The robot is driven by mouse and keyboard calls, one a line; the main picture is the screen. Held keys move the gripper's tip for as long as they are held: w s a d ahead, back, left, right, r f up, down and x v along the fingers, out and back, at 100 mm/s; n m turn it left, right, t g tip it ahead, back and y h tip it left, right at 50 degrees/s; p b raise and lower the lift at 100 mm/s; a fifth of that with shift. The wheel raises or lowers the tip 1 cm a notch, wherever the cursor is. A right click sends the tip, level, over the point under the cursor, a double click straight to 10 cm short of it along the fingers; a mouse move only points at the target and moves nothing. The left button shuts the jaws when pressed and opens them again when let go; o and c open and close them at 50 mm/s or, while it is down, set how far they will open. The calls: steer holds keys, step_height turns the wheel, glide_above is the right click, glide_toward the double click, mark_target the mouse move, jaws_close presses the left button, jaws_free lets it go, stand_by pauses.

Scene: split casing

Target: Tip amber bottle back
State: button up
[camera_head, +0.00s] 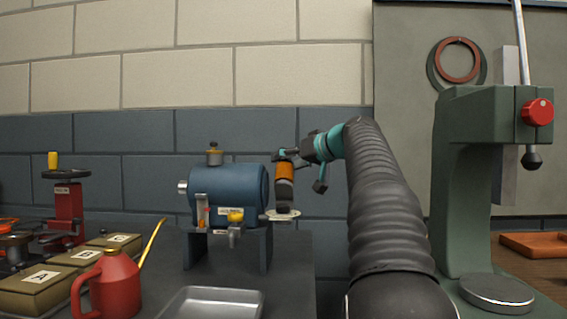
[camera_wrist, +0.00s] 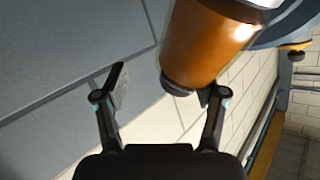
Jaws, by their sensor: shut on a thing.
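The amber bottle (camera_head: 285,172) hangs at my gripper (camera_head: 287,156), beside the right end of the blue cylindrical housing (camera_head: 229,191). It looks close to upright with a slight lean, and its lower part is dark, just above a small pale disc (camera_head: 283,214). In the wrist view the bottle (camera_wrist: 205,45) fills the top centre, with a dark end near the fingertips. My gripper (camera_wrist: 168,92) is shut on it, with its two fingers apart around that dark end. The exact contact is partly hidden.
A red oil can (camera_head: 112,284), a metal tray (camera_head: 212,303) and lettered boxes (camera_head: 78,258) stand at the front left. A green press (camera_head: 460,190) stands to the right of my arm.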

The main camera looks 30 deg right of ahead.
steer(key=s+d+r, duration=0.2)
steer(key=s+r, duration=0.1)
steer(key=s, duration=0.2)
steer(key=s+d+r+p, duration=0.1)
steer(key=s+d+r, duration=0.1)
steer(key=s+r, duration=0.2)
steer(key=shift+s+d, duration=0.3)
steer(key=shift+s, duration=0.95)
stand_by(0.7)
steer(key=v, duration=0.6)
steer(key=shift+s+a, duration=0.15)
steer(key=shift+a, duration=0.05)
